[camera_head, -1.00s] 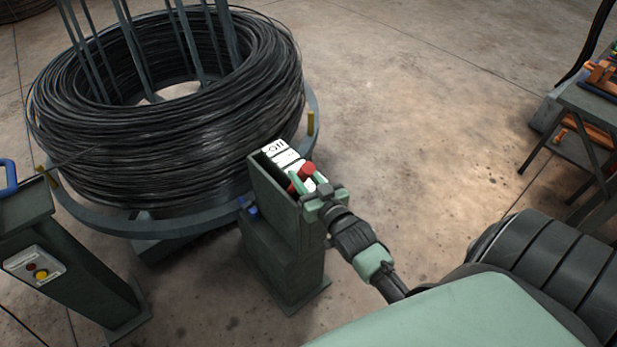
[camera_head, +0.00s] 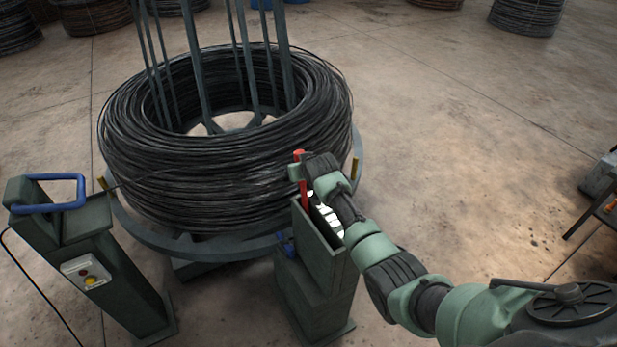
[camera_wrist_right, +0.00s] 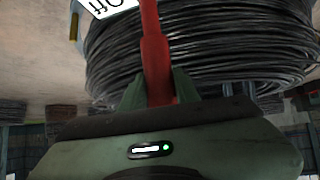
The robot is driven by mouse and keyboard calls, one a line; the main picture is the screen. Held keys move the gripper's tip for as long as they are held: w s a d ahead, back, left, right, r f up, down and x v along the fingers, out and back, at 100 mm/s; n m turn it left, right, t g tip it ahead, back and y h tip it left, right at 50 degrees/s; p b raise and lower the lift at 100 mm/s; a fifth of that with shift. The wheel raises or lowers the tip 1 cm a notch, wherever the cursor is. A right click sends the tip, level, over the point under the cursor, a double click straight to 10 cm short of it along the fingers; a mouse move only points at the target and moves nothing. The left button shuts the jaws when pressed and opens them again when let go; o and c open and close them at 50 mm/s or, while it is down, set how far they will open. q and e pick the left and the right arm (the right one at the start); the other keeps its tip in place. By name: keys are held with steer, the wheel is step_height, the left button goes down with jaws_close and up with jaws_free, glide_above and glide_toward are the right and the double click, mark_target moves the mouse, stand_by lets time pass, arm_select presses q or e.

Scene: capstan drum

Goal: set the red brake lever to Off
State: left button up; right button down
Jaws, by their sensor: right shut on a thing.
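The red brake lever (camera_head: 304,192) stands up from the far end of the slot in the green lever box (camera_head: 319,243). Its red knob (camera_head: 298,154) shows above my gripper. In the right wrist view the red shaft (camera_wrist_right: 155,50) runs between my two green fingers. My right gripper (camera_head: 299,172) is shut on the lever. A white label reading "Off" (camera_wrist_right: 108,6) shows beside the lever's lower part in the right wrist view. The white scale plate (camera_head: 327,217) is partly hidden by my right arm. My left gripper is not in view.
A large black wire coil (camera_head: 220,165) on a round turntable (camera_head: 215,250) stands close behind the box. A green pedestal (camera_head: 105,265) with a blue handle (camera_head: 82,190) and a button panel stands at the left. The floor at the right is mostly clear.

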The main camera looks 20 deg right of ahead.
steer(key=shift+w+a+f+g, duration=0.1)
steer(key=shift+w+g, duration=0.05)
steer(key=shift+w, duration=0.3)
steer(key=shift+w+f+g, duration=0.1)
steer(key=shift+w+g, duration=0.05)
steer(key=shift+w, duration=0.25)
steer(key=shift+r, duration=0.15)
steer(key=c, duration=1.2)
jaws_free()
steer(key=shift+w, duration=0.1)
steer(key=shift+o, duration=0.7)
steer(key=shift+w+f, duration=0.25)
steer(key=shift+w, duration=0.05)
steer(key=v, duration=0.7)
steer(key=shift+s+r, duration=0.3)
